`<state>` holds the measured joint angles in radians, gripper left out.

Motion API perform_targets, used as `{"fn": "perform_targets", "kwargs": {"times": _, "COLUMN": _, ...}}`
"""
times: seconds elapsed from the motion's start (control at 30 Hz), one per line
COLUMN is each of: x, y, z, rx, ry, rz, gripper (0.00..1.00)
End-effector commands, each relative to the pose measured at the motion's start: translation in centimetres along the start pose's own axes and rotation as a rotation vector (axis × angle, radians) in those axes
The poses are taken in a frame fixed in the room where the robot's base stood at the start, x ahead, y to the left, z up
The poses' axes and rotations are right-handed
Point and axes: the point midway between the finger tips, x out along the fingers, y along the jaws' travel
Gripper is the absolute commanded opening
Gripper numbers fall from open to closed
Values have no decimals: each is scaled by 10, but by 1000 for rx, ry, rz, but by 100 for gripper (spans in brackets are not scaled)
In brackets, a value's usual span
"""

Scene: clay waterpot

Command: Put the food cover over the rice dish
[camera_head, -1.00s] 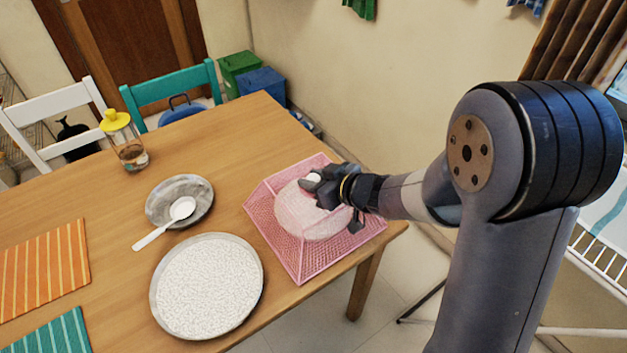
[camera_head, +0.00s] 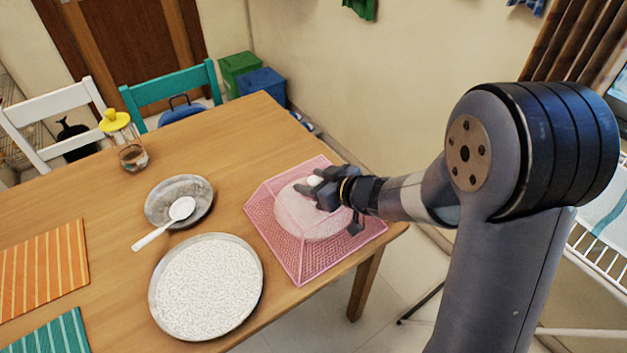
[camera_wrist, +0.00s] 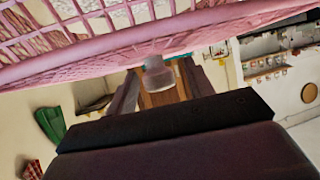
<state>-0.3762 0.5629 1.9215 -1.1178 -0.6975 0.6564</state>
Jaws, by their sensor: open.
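The pink mesh food cover (camera_head: 282,262) stands on the table's right corner, with a pale round shape showing through its mesh. A pale knob (camera_head: 314,180) shows at its top. My gripper (camera_head: 311,188) is open at the knob, from the right. I cannot tell whether the fingers touch it. In the wrist view the cover's pink frame (camera_wrist: 130,47) crosses the top, and a pale knob-like piece (camera_wrist: 155,75) shows between the fingers. The rice dish (camera_head: 207,287), a round metal plate filled with white grains, lies uncovered on the table left of the cover.
A metal plate (camera_head: 160,210) with a white spoon (camera_head: 165,223) lies behind the rice dish. A yellow-lidded jar (camera_head: 128,148), an orange mat (camera_head: 45,267) and a green mat (camera_head: 55,335) are further left. The table (camera_head: 235,150) is bare behind the cover.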

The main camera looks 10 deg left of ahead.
Motion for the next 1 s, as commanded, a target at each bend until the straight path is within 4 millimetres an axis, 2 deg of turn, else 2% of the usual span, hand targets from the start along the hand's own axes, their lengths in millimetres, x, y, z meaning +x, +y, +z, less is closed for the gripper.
{"fn": "perform_targets", "kwargs": {"times": 0.07, "x": -4, "y": 0, "z": -8, "rx": -1, "ry": 2, "rz": 0, "gripper": 50}}
{"fn": "perform_targets", "kwargs": {"times": 0.17, "x": -19, "y": 1, "z": -8, "rx": 0, "ry": 1, "rz": 4, "gripper": 50}}
{"fn": "perform_targets", "kwargs": {"times": 0.4, "x": -74, "y": 2, "z": -9, "rx": 0, "ry": 2, "rz": 6, "gripper": 50}}
{"fn": "perform_targets", "kwargs": {"times": 0.6, "x": -108, "y": 1, "z": -8, "rx": 0, "ry": 1, "rz": 4, "gripper": 50}}
{"fn": "perform_targets", "kwargs": {"times": 0.8, "x": -122, "y": 0, "z": -7, "rx": -1, "ry": 0, "rz": 1, "gripper": 50}}
{"fn": "perform_targets", "kwargs": {"times": 1.0, "x": -124, "y": 0, "z": -6, "rx": -1, "ry": 0, "rz": 0, "gripper": 50}}
